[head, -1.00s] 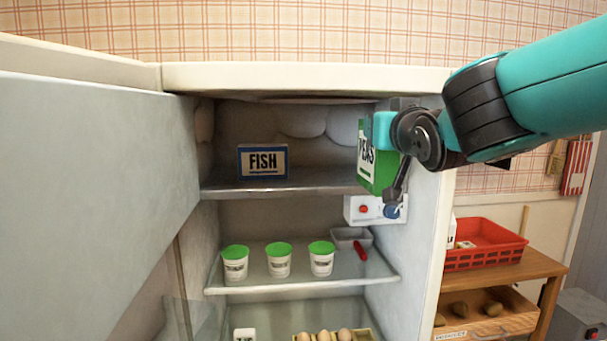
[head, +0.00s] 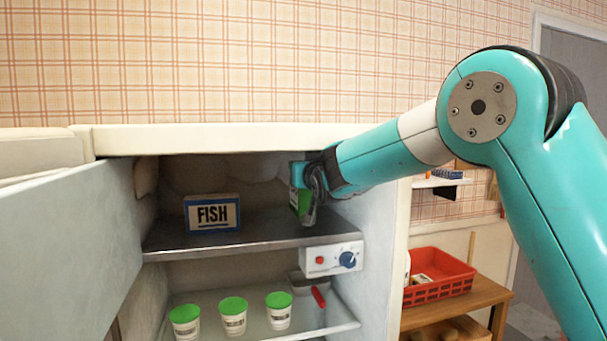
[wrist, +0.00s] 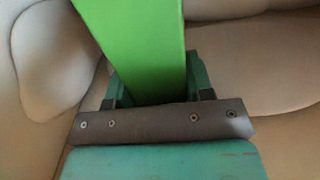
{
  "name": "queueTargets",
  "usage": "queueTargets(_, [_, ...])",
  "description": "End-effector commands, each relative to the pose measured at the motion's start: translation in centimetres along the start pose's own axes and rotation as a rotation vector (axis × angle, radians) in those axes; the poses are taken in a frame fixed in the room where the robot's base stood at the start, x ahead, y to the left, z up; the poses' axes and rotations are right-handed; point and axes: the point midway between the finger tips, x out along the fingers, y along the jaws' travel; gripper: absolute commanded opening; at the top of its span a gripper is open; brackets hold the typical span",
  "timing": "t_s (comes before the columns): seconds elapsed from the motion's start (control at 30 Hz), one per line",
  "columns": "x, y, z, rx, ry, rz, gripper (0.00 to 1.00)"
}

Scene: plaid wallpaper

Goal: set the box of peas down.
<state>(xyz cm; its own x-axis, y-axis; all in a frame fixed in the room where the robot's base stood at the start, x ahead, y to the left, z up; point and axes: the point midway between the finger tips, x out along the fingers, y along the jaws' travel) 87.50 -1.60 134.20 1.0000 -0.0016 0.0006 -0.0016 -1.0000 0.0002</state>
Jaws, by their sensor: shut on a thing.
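The box of peas (head: 304,202) is green and mostly hidden behind my gripper (head: 306,189) in the head view. It is inside the top compartment of the fridge, at the right end, over the grey shelf (head: 255,237). In the wrist view the green box (wrist: 135,45) stands between the fingers of my gripper (wrist: 157,90), which is shut on it. I cannot tell whether its bottom touches the shelf. A blue and white FISH box (head: 212,213) stands on the same shelf to the left.
Pale frosty bulges (wrist: 45,60) line the compartment close around my gripper. A control box (head: 332,258) with a red button and blue knob hangs under the shelf. Green-lidded tubs (head: 233,315) stand below. The open door (head: 70,245) is at left. The shelf between the boxes is clear.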

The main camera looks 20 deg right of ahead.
Motion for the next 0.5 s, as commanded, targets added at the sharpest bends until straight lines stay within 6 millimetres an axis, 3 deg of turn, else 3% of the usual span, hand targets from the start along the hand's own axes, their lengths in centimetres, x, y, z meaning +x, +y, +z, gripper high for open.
queueTargets(0.13, [1.0,-0.1,0.1,0.0,0.001,-0.001,0.0])
queueTargets(0.33, [1.0,-0.2,2.8,-0.001,-0.002,-0.002,0.0])
queueTargets(0.5, [0.9,-0.2,3.5,0.001,0.002,-0.002,0.0])
